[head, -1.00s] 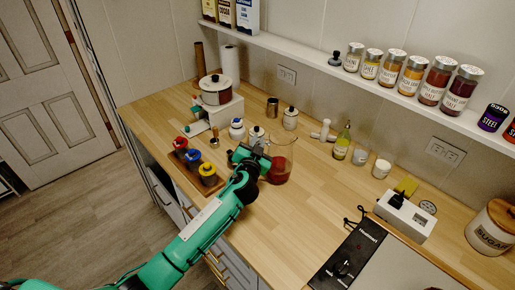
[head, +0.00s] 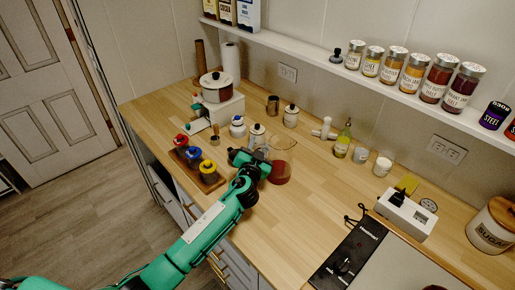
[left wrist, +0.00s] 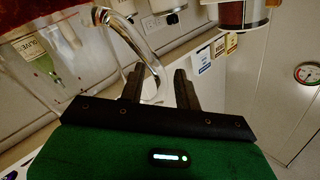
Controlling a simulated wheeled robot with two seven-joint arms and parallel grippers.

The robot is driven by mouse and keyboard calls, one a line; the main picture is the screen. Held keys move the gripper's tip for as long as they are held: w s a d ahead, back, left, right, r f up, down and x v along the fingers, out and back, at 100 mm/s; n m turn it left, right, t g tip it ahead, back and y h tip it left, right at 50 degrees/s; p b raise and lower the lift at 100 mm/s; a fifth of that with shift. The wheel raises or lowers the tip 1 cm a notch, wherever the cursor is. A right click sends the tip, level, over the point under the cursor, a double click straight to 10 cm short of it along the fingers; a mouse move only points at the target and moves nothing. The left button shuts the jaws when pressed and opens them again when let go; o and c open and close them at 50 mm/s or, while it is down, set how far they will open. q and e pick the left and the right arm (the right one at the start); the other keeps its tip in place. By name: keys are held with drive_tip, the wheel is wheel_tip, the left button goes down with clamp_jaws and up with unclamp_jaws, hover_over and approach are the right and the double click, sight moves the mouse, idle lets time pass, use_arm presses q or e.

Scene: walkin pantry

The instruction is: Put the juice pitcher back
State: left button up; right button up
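The juice pitcher (head: 281,172) is clear glass with red juice in its lower part. It stands on the wooden counter, in the middle of the head view. My left gripper (head: 254,163) is just left of it, at its handle side. In the left wrist view the pitcher's glass body (left wrist: 40,65) fills the upper left, with red juice at the top edge. Its clear curved handle (left wrist: 146,55) reaches down between the two dark fingers of my left gripper (left wrist: 158,88). The fingers are apart, with gaps beside the handle. My right gripper is not in view.
A wooden rack (head: 205,178) with red, blue and yellow-topped jars stands left of my gripper. White-lidded canisters (head: 257,134) stand close behind it. A green bottle (head: 343,140) and small white jars (head: 382,165) are to the right.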

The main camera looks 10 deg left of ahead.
use_arm(q)
drive_tip(key=s+b, duration=0.2)
drive_tip(key=s, duration=1)
drive_tip(key=shift+d+b, duration=0.2)
drive_tip(key=shift+b, duration=0.2)
drive_tip(key=shift+r, duration=0.1)
